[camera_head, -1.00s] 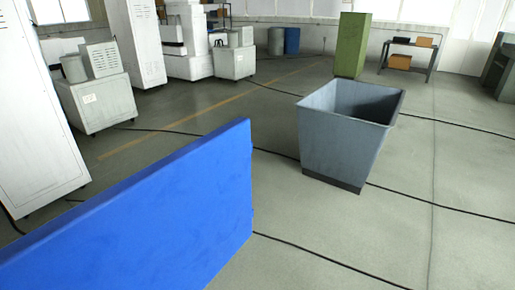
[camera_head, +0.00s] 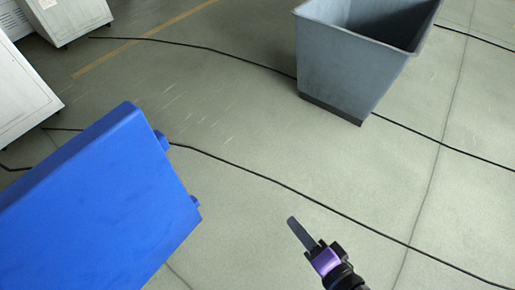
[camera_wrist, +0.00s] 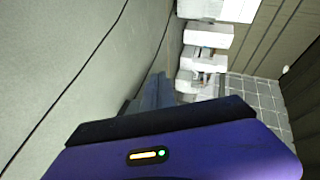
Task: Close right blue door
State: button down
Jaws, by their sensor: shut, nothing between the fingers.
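The blue door (camera_head: 90,205) is a thick flat panel at the left of the head view, its lower left cut off by the frame. Two small blue knobs or hinge parts stick out from its right edge. My gripper (camera_head: 293,222) is at the lower middle right of the head view, its fingers together and empty. It is to the right of the door, with a clear gap of floor between them in the picture. In the wrist view, my purple gripper body (camera_wrist: 180,155) fills the bottom; the door is not recognisable there.
A grey-blue open bin (camera_head: 350,60) stands on the floor at the top right. White cabinets (camera_head: 20,85) are at the upper left. Black cables (camera_head: 250,172) cross the floor. The floor right of the door is otherwise clear.

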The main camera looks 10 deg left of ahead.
jog(key=w+a+r+n+g+y, duration=0.2)
jog(key=a+r+g+y, duration=0.2)
jog(key=a+r, duration=0.35)
jog(key=w+a+r+n+g+y, duration=0.2)
jog(key=a+r+g+y, duration=0.2)
jog(key=a+r, duration=0.3)
jog(key=s+a+r+p, duration=0.1)
jog(key=s+a+p, duration=0.1)
jog(key=a, duration=0.8)
jog(key=shift+s+r+p, duration=0.2)
jog(key=shift+s+p, duration=0.15)
jog(key=shift+p, duration=0.25)
